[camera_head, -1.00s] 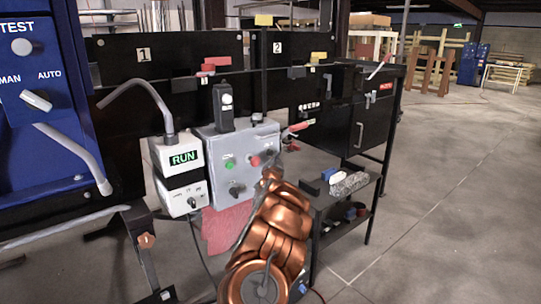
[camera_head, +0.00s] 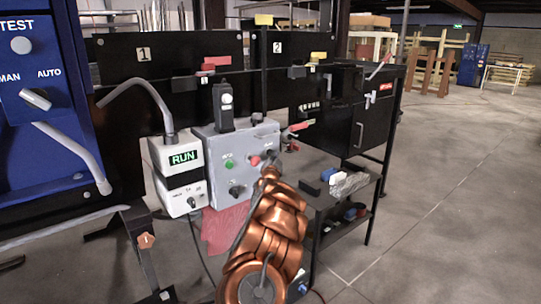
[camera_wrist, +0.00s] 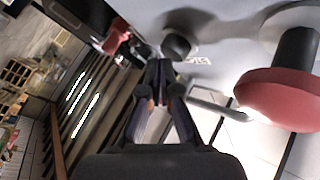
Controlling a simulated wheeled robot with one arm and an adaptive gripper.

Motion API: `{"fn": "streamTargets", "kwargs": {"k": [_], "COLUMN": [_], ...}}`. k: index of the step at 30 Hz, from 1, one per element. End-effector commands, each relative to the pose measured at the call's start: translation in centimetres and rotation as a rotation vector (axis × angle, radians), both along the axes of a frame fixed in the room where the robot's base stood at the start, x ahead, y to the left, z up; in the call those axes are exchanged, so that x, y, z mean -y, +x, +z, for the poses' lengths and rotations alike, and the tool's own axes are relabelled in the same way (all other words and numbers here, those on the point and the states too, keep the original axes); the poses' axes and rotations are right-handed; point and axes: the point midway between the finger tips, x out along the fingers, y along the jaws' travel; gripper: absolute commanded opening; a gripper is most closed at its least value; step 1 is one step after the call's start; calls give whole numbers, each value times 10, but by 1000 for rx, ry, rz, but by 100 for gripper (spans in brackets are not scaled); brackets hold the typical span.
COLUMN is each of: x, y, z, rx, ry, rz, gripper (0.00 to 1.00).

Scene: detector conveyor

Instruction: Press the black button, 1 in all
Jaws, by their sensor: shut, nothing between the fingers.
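The grey control box (camera_head: 213,152) stands in the middle of the head view, with a green button (camera_head: 229,162), a red button (camera_head: 255,160) and a dark knob (camera_head: 236,190) on its front. A round black button (camera_wrist: 177,46) shows on the grey panel in the wrist view. The red mushroom button (camera_wrist: 285,98) is large at the right there. My gripper (camera_wrist: 160,68) is shut and empty. Its tips lie just below and left of the black button in the wrist picture; whether they touch it cannot be told. In the head view my gripper (camera_head: 269,173) partly covers the box's right side.
A white unit reading RUN (camera_head: 185,158) stands left of the box. A black handset (camera_head: 223,105) sits on the box's top. A low shelf (camera_head: 319,200) with small items stands to the right. The floor (camera_head: 450,210) farther right is clear.

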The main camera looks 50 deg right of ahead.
Motion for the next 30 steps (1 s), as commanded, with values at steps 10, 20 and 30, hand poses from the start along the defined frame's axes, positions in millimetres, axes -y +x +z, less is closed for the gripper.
{"fn": "streamTargets", "kwargs": {"k": [10, 20, 30], "x": [1, 2, 2], "y": [3, 6, 10], "z": [0, 0, 0], "rx": [0, -1, -1], "ry": [0, 0, -1], "rz": [0, 0, 1], "gripper": [0, 0, 0]}}
